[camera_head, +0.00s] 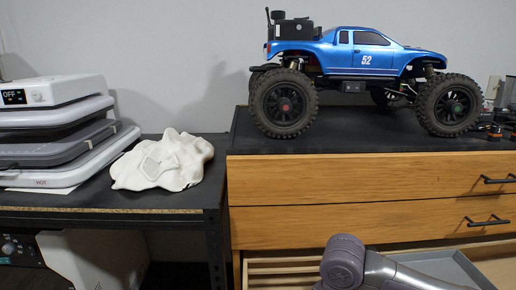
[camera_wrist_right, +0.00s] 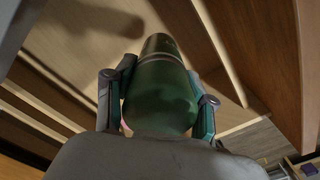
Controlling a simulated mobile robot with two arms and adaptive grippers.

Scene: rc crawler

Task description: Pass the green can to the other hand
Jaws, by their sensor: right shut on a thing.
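The green can (camera_wrist_right: 160,68) is in the right wrist view, between the two fingers of my right gripper (camera_wrist_right: 162,108). The right gripper is shut on the can, with one finger on each side of it. The can's far end, with a pale band around it, points away from the wrist. In the head view the can is not visible. Only a grey arm link of mine shows there, at the bottom right. My left gripper is in neither view.
A wooden drawer cabinet (camera_head: 330,180) has a lower drawer pulled out, with a grey tray (camera_head: 450,268) in it. A blue RC truck (camera_head: 365,55) stands on top. Left, a black bench (camera_head: 110,197) holds stacked devices (camera_head: 55,130) and a white cloth (camera_head: 165,162).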

